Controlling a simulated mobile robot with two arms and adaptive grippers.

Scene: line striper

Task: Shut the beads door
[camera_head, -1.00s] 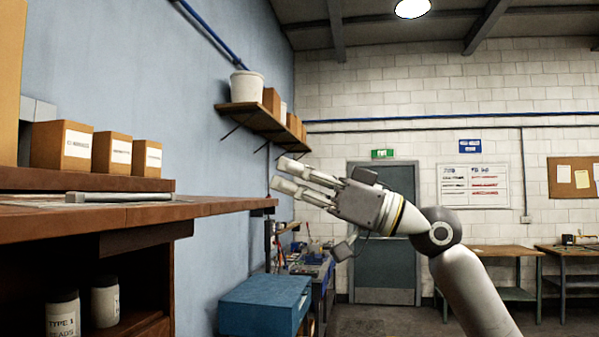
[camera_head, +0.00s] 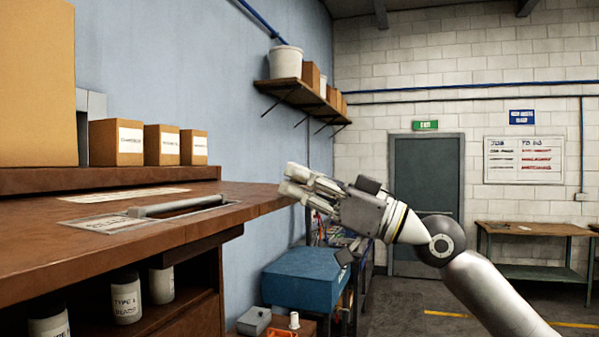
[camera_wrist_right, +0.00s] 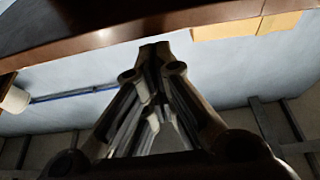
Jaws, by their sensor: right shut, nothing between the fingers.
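The open compartment under the brown bench (camera_head: 255,197) holds white bead jars, one labelled TYPE 1 BEADS (camera_head: 126,298). I cannot make out the beads door itself for sure in either view. My right gripper (camera_head: 290,180) is at the bench's far right end, its fingers pointing left. Its fingertips meet close together in the right wrist view (camera_wrist_right: 154,48), shut with nothing between them. The bench's edge (camera_wrist_right: 110,35) passes across the top of that view, near the fingertips. I cannot tell if they touch it. My left gripper is not in view.
A grey bar (camera_head: 180,206) and labels lie on the bench top, with several cardboard boxes (camera_head: 116,143) behind. A blue case (camera_head: 310,278) stands beyond the bench. A wall shelf (camera_head: 300,98) holds a white bucket (camera_head: 286,62). Open floor lies at the right.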

